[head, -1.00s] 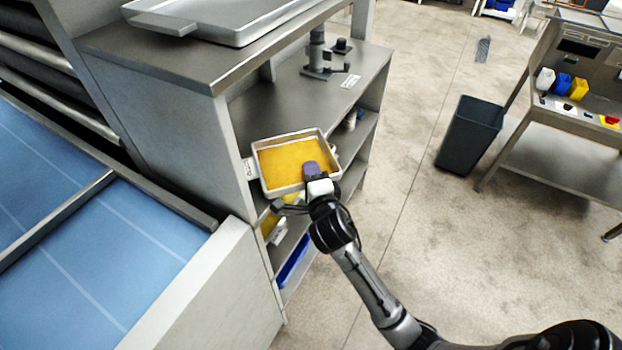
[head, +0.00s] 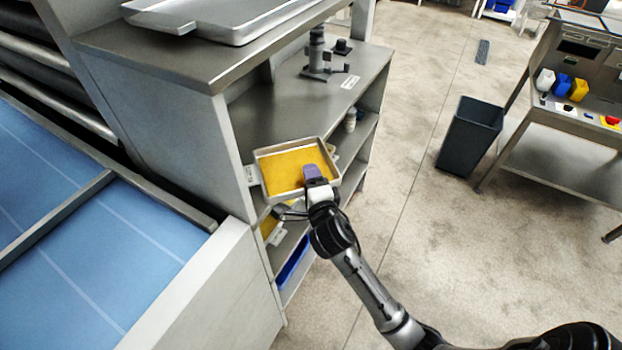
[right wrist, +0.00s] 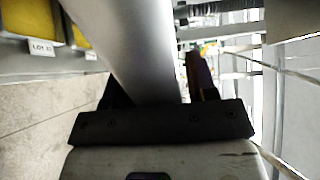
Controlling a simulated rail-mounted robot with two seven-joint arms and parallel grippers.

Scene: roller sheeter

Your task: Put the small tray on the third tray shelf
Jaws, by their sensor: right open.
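The small tray (head: 262,176), a shallow metal tray with a yellow-orange inside, is in front of the shelf unit's left part in the head view. It looks tilted and partly covers the shelves behind. My right gripper (head: 316,180) is at the tray's near right edge, with a purple-grey finger over the inside. Its jaws are open around the tray's edge. In the right wrist view the gripper (right wrist: 157,88) has a pale grey bar-like surface between its fingers, probably the tray's wall. The lower shelves (head: 365,132) of the grey unit show partly. My left gripper is out of view.
A large metal tray (head: 225,22) lies on the unit's top. A grey fixture (head: 318,60) stands on the shelf below. Yellow and blue trays (head: 293,262) sit lower. A blue-topped conveyor (head: 95,255) is left.

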